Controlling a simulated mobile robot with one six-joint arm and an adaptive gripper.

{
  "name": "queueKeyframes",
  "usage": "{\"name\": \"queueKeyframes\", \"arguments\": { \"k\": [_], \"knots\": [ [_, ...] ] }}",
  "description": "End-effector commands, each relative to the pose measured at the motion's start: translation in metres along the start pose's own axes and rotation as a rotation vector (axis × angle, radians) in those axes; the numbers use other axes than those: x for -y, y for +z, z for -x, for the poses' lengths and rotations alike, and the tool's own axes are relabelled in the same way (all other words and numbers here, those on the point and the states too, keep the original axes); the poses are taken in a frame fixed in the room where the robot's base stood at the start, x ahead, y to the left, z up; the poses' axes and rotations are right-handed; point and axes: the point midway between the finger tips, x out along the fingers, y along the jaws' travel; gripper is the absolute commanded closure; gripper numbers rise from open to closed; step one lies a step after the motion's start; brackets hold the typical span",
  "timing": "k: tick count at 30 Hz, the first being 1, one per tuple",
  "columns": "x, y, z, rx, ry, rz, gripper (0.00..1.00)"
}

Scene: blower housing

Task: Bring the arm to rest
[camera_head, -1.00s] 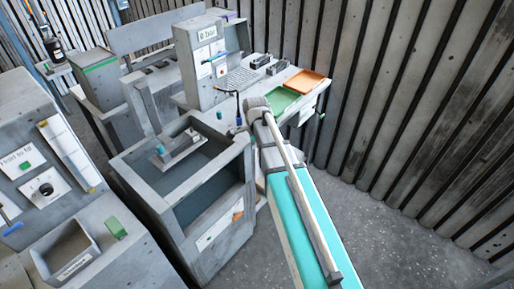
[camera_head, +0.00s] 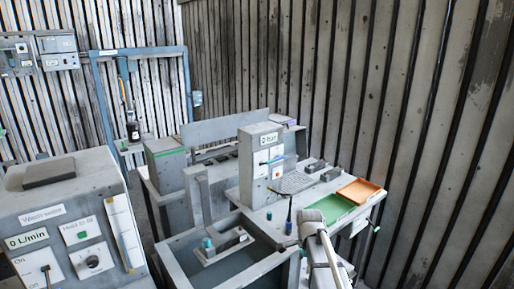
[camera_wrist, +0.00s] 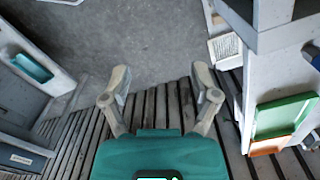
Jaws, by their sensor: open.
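My gripper (camera_wrist: 160,92) shows in the wrist view with its two fingers spread wide apart and nothing between them. Bare grey floor and wall slats lie behind the fingers. In the head view my arm (camera_head: 325,258) rises from the bottom edge, right of centre. Its upper end stands in front of the bench's front edge, just below the green tray. I cannot make out the gripper's fingers in the head view.
A green tray (camera_head: 330,208) and an orange tray (camera_head: 359,191) lie on the bench. An open grey tank (camera_head: 178,266) stands left of my arm. A console (camera_head: 70,225) fills the left. The slatted wall (camera_head: 440,130) closes the right side.

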Motion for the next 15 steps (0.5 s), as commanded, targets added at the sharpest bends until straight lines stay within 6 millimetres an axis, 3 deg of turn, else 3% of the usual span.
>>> {"name": "queueKeyframes", "arguments": {
  "k": [15],
  "knots": [
    [-0.075, 0.023, 0.0, 0.0, 0.001, 0.694, 0.22]
  ]
}}
